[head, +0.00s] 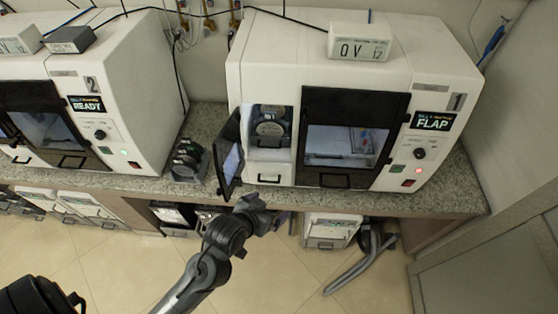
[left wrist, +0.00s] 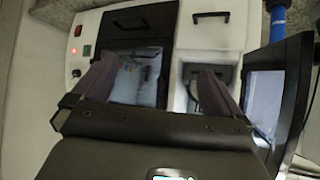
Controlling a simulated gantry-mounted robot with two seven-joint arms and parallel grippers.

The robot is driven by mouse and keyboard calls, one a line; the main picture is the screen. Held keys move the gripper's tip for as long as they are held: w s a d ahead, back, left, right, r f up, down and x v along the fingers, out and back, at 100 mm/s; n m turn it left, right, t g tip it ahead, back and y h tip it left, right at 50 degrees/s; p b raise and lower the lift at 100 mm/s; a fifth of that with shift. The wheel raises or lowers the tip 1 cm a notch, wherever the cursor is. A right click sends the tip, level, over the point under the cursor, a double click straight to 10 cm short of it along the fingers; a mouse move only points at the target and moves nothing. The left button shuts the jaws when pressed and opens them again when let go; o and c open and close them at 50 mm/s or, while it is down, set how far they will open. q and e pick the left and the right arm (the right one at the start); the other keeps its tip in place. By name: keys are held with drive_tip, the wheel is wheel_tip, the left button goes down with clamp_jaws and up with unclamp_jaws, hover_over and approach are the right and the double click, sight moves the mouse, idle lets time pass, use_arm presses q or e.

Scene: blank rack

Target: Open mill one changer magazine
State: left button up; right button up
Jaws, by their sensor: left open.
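Mill one (head: 440,65) is the white machine at the right, marked "1", with a "FLAP" sign (head: 437,121) and a red light. At its left front, the flap (head: 231,160) is swung outward, baring the changer bay (head: 270,128) with round dark and grey parts inside. A white drawer front with a handle (head: 269,178) sits below the bay. My left gripper (head: 257,205) is open in front of and below the drawer, apart from it. In the left wrist view the fingers (left wrist: 155,85) are spread and empty, with the open flap (left wrist: 275,100) at the right. My right gripper is out of view.
Mill two (head: 135,80), with a "READY" sign and green light, stands at the left. A dark holder (head: 187,160) with round parts sits on the speckled counter (head: 400,203) between the mills. White bins and a grey hose (head: 358,270) are below. The floor in front is mostly clear.

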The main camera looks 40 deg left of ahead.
sight(269, 157)
use_arm(q)
drive_tip(key=w+a+f+n+t+y+b, duration=0.1)
drive_tip(key=w+a+f+n+y+b, duration=0.1)
drive_tip(key=w+a+b, duration=0.3)
drive_tip(key=w+a+f+n+t+y+b, duration=0.2)
drive_tip(key=w+a+y+b, duration=0.2)
drive_tip(key=w+b, duration=0.3)
drive_tip(key=w+a+f+n+t+y+b, duration=0.1)
drive_tip(key=w+a+f+t+y+b, duration=0.1)
drive_tip(key=w+a+b, duration=0.4)
drive_tip(key=shift+w+f+n+y, duration=0.15)
drive_tip(key=shift+w+n+y, duration=0.3)
drive_tip(key=shift+w, duration=0.5)
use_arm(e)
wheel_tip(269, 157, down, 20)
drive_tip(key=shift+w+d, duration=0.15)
use_arm(q)
drive_tip(key=shift+c, duration=0.2)
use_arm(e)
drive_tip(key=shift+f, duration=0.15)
